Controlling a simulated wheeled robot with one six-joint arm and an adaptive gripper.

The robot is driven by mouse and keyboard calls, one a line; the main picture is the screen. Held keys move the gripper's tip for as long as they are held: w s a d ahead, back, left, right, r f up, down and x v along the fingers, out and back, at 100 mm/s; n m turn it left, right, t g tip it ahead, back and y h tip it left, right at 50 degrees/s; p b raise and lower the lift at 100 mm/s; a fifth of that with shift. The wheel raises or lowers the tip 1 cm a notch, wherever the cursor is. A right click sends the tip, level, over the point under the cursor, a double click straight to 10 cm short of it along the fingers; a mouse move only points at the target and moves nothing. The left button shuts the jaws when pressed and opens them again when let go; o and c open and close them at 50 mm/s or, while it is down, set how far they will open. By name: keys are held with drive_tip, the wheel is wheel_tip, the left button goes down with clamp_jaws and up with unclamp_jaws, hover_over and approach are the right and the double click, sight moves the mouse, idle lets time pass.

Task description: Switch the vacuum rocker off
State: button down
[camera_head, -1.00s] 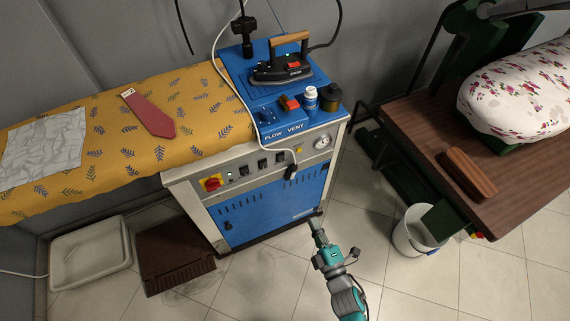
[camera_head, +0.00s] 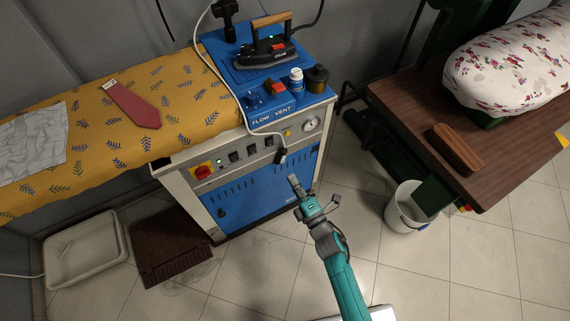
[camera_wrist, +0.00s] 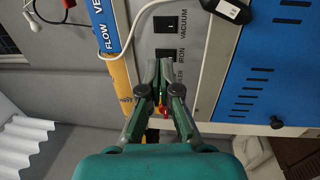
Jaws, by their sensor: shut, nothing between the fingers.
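The vacuum rocker (camera_wrist: 166,24) is a small black switch on the pale panel, beside the printed word VACUUM, at the top of the wrist view. In the head view it seems to be the rightmost black switch (camera_head: 268,142) of the row. Its on or off position is too small to tell. My gripper (camera_wrist: 160,64) is shut and empty. In the wrist view its fingertips overlap the area just below the iron rocker (camera_wrist: 168,54) and partly hide the lower label. In the head view my gripper (camera_head: 293,181) is in front of the blue cabinet door, below and right of the rockers.
A red-yellow main switch (camera_head: 203,172) sits at left. A bucket (camera_head: 410,210) stands right; floor in front is clear.

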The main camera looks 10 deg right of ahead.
sight(270, 141)
drive_tip(key=x, duration=1.3)
drive_tip(key=shift+w, duration=0.1)
drive_tip(key=shift+w+a+r, duration=0.1)
drive_tip(key=shift+w+r, duration=0.15)
